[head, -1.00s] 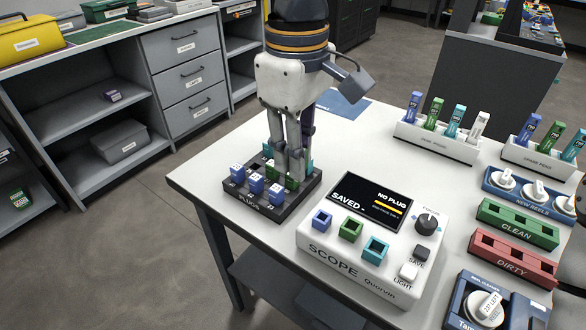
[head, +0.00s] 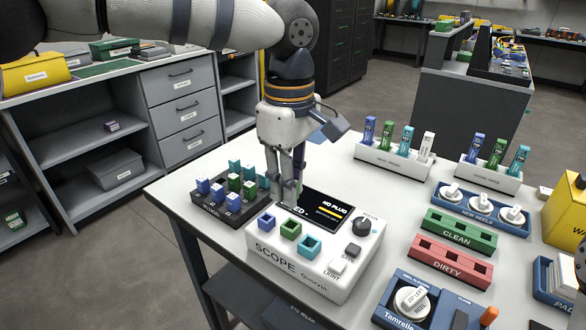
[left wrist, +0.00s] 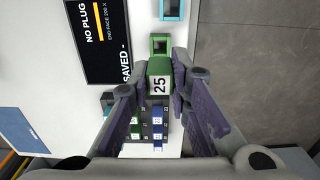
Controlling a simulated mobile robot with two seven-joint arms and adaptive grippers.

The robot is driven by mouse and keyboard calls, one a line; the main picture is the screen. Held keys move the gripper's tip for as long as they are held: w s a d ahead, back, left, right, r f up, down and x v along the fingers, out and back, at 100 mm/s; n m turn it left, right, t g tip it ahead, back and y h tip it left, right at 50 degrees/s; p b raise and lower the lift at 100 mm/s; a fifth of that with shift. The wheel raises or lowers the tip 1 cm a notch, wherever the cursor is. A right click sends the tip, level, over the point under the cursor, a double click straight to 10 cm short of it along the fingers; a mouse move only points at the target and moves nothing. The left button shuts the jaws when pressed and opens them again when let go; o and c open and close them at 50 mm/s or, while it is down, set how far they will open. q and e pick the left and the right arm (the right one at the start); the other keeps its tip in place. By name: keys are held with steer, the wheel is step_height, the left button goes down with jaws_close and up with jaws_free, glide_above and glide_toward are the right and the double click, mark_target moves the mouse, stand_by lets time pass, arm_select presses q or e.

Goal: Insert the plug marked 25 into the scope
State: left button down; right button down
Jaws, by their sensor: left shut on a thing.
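My left gripper (head: 287,198) is shut on the green plug marked 25 (left wrist: 159,82), which shows between its fingers in the left wrist view. In the head view the fingers hide the plug. The gripper points down at the rear left of the white scope (head: 312,266), behind its ports. The scope has a blue port (head: 266,222), a green port (head: 291,229) and a teal port (head: 309,246). The green port also shows just beyond the plug in the left wrist view (left wrist: 160,44). The scope's screen (head: 325,207) reads NO PLUG.
The dark plug rack (head: 209,212) with several blue, green and teal plugs stands left of the scope. A focus knob (head: 362,226) and buttons sit on the scope's right. Green CLEAN (head: 459,228) and red DIRTY (head: 450,260) holders stand further right.

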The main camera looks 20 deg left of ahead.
mark_target(290, 209)
arm_select(q)
steer(key=shift+f, duration=0.95)
arm_select(e)
steer(key=shift+s+f, duration=0.35)
steer(key=shift+s, duration=0.05)
arm_select(q)
steer(key=shift+f, duration=0.1)
steer(key=shift+f, duration=0.45)
arm_select(e)
steer(key=shift+w+r, duration=0.1)
arm_select(q)
steer(key=shift+d, duration=0.1)
arm_select(e)
steer(key=shift+w+r, duration=0.2)
arm_select(q)
steer(key=shift+f, duration=1.2)
